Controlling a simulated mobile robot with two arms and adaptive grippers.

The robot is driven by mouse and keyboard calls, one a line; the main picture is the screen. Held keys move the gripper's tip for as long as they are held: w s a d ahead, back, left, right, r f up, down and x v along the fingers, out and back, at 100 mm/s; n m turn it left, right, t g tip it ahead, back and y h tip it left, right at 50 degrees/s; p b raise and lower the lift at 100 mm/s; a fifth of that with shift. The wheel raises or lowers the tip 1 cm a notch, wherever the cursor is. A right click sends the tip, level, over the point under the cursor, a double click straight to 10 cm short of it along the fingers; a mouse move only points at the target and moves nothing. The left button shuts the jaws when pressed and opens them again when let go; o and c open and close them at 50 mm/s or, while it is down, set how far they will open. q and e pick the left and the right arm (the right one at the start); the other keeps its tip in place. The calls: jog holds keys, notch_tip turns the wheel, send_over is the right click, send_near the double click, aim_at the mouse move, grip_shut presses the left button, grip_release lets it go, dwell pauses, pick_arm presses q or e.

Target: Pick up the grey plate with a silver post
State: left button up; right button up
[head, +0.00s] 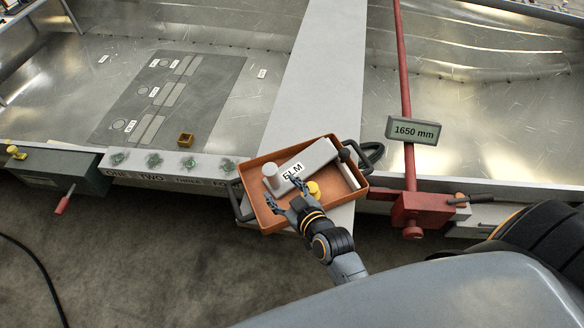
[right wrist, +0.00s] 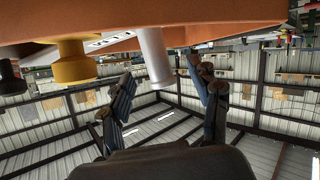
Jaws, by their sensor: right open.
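A grey plate (head: 316,158) marked "ELM" lies in an orange tray (head: 253,219). The silver post (head: 269,171) stands up at the plate's left end. My right gripper (head: 286,194) is open over the tray's near left part, just on the near side of the post. In the right wrist view the picture is turned over, and the silver post (right wrist: 154,60) shows between and beyond the two spread fingers (right wrist: 170,98). No contact shows. Only a narrow edge of the plate (right wrist: 108,42) shows there. My left gripper is in neither view.
A yellow knob (head: 313,188) and a black knob (head: 345,155) are also in the tray, close to the plate. The tray has dark side handles (head: 371,155). A red clamp (head: 414,208) with a "1650 mm" sign (head: 413,131) stands to the right.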

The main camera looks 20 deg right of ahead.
aim_at(276, 179)
jog(key=x, duration=0.3)
jog(key=shift+w+d+r, duration=0.1)
jog(key=shift+w+d, duration=0.05)
jog(key=shift+w, duration=0.1)
jog(key=x, duration=0.3)
jog(key=shift+w, duration=0.4)
jog(key=c, duration=1.3)
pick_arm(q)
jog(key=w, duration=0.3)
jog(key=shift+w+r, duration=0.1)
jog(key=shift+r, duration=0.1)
pick_arm(e)
grip_shut()
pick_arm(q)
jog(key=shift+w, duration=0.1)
